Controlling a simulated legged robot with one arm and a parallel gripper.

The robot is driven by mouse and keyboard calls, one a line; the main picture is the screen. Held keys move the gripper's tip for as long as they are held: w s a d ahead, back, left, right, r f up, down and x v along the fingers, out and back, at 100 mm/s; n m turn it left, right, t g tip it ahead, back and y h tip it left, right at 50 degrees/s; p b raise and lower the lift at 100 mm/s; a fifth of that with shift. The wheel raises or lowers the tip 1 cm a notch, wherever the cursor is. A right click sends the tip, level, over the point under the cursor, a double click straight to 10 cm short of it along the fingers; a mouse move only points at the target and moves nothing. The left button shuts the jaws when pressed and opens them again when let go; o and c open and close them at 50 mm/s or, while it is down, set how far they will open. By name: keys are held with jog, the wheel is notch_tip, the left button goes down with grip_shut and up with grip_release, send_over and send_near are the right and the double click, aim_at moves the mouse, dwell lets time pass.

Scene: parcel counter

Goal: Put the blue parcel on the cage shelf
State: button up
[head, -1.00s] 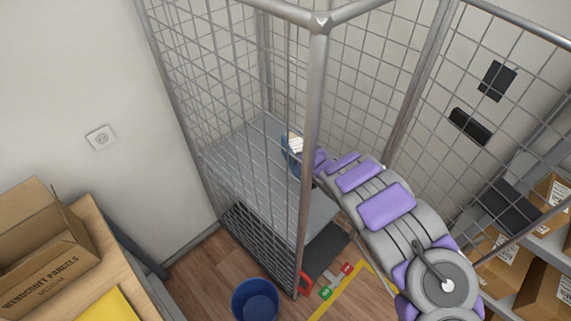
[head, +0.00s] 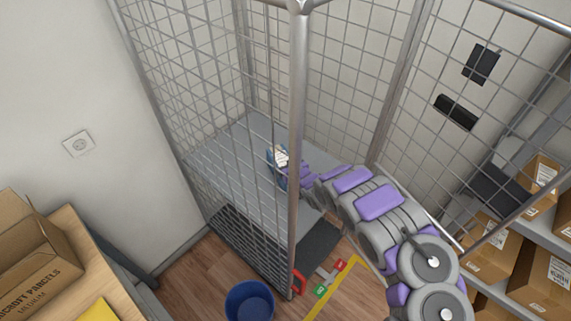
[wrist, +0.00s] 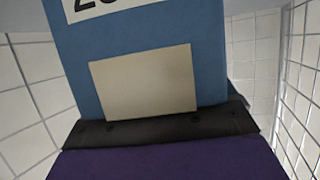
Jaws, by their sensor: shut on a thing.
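The blue parcel (wrist: 210,60) fills the middle of the wrist view, with a blank tan label and part of a white printed label. My gripper (wrist: 155,128) is shut on it; its dark jaw edge lies across the parcel's near side. In the head view the parcel (head: 271,158) shows small inside the cage, over the grey cage shelf (head: 225,160). My gripper (head: 287,172) is beside it, partly hidden by the mesh and the corner post. I cannot tell whether the parcel touches the shelf.
The cage's front post (head: 298,120) stands close to my arm, with mesh walls around. A blue bin (head: 250,302) is on the floor in front. A bench with an open carton (head: 35,255) is at left. Shelves with several cartons (head: 535,275) are at right.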

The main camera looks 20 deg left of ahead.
jog(key=shift+a, duration=0.1)
jog(key=o, duration=1.8)
jog(key=shift+c, duration=0.2)
jog(key=shift+d+r, duration=0.1)
jog(key=shift+d, duration=0.1)
jog(key=shift+s+d+r, duration=0.1)
jog(key=shift+s+d, duration=0.2)
jog(key=shift+s, duration=0.2)
jog(key=p+v, duration=0.2)
jog(key=v, duration=0.8)
jog(key=shift+s+d+r+p, duration=0.15)
jog(key=shift+d+r+p, duration=0.1)
jog(key=shift+p, duration=0.1)
